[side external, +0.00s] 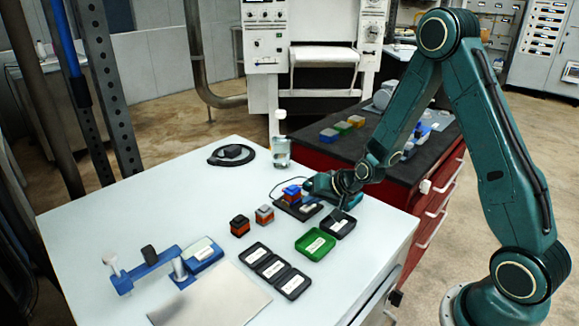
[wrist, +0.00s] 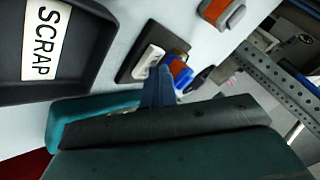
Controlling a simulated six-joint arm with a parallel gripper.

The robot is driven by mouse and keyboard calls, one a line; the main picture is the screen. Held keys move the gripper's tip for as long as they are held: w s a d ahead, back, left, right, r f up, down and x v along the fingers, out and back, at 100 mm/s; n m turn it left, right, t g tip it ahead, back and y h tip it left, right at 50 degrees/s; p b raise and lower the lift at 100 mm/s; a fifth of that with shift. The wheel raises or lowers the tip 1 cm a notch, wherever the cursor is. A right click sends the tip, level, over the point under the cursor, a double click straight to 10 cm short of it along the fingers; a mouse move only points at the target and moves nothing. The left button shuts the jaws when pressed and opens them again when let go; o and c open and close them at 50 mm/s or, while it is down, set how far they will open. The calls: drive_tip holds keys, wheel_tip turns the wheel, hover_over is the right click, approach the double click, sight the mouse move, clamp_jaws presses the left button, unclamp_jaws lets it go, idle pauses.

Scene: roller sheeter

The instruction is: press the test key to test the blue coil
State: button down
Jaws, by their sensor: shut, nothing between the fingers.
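The blue coil (side external: 292,193) stands on a dark test fixture (side external: 300,212) near the table's back right edge. The wrist view shows blue and orange parts of the coil (wrist: 181,73) beside the white test key (wrist: 148,62) on the fixture. My gripper (side external: 338,209) is low over the table, just right of the fixture. In the wrist view my gripper (wrist: 158,88) is shut and empty, with its tip close to the key. I cannot tell whether it touches the key. My gripper hides part of the fixture.
A black SCRAP tray (wrist: 87,60) lies close beside my gripper. A green tray (side external: 300,243), several black trays (side external: 284,267) and two grey-and-orange or dark coils (side external: 264,214) stand nearby. A blue lever device (side external: 150,270) is at front left. The table's middle left is clear.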

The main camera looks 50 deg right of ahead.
sight(311, 211)
drive_tip(key=shift+r, duration=0.6)
drive_tip(key=shift+r, duration=0.1)
wheel_tip(311, 211, up, 5)
drive_tip(key=shift+f, duration=0.1)
idle(0.6)
idle(0.7)
drive_tip(key=s+a+r+n+g, duration=0.2)
drive_tip(key=s+a+r+n, duration=0.35)
drive_tip(key=s+r, duration=0.65)
drive_tip(key=s+r+n, duration=0.1)
drive_tip(key=s+r, duration=0.1)
drive_tip(key=s, duration=0.6)
drive_tip(key=s+a+r+n+g+h, duration=0.1)
drive_tip(key=s+r, duration=0.2)
drive_tip(key=s, duration=0.5)
drive_tip(key=shift+s+a+g, duration=0.25)
drive_tip(key=shift+s+g, duration=0.05)
drive_tip(key=shift+s, duration=0.05)
